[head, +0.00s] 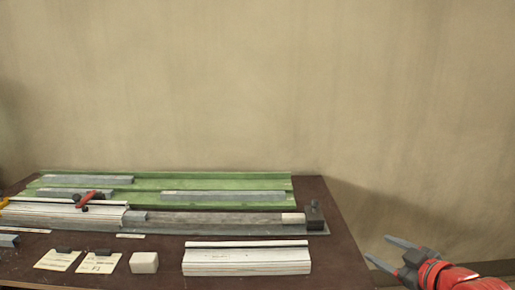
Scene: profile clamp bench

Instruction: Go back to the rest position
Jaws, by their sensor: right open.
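My right gripper (384,252) is at the lower right of the head view, past the right edge of the bench. Its two grey fingers are spread apart with nothing between them. The red arm behind it comes in from the lower right corner. It touches nothing that I can see. My left gripper does not show in this view.
The dark brown bench (335,240) holds a green tray (215,182) with grey bars, a clamp rail (215,218) with a black end block (314,214), a red-handled clamp (88,197), a white profile (246,260), a pale block (144,262) and two labels (58,260).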

